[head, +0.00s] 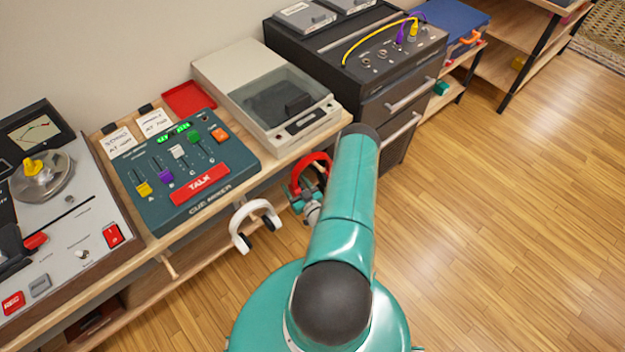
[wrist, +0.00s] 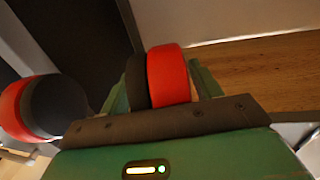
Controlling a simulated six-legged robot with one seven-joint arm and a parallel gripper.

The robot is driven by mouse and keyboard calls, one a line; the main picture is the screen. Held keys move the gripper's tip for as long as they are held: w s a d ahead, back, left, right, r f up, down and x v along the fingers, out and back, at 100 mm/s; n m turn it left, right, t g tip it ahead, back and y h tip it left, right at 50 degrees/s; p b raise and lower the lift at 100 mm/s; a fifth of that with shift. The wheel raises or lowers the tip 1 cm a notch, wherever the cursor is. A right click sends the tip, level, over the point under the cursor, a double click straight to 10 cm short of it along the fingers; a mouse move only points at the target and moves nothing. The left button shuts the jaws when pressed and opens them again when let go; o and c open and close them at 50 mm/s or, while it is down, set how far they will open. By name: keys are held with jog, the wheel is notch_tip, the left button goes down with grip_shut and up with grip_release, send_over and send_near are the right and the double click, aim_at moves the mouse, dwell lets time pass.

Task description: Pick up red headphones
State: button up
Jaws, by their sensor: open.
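The red headphones (head: 313,165) hang at the front edge of the wooden bench, to the right of the white headphones. In the wrist view, one red and black ear cup (wrist: 170,76) lies between the two green fingers of my gripper (wrist: 162,68). The other ear cup (wrist: 32,108) is at the left, outside the fingers. My gripper is open around the near cup; I cannot tell whether a finger touches it. In the head view my gripper (head: 309,203) is small and partly hidden by my arm, just below the red band.
White headphones (head: 254,222) hang close by on the left. A teal cue mixer (head: 225,150) and a turntable (head: 270,100) stand on the bench (head: 165,240). A dark cabinet (head: 345,65) with drawers is behind. The wood floor (head: 490,210) at the right is clear.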

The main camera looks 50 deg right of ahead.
jog(key=c, duration=1.2)
jog(key=shift+c, duration=0.6)
jog(key=shift+r, duration=0.2)
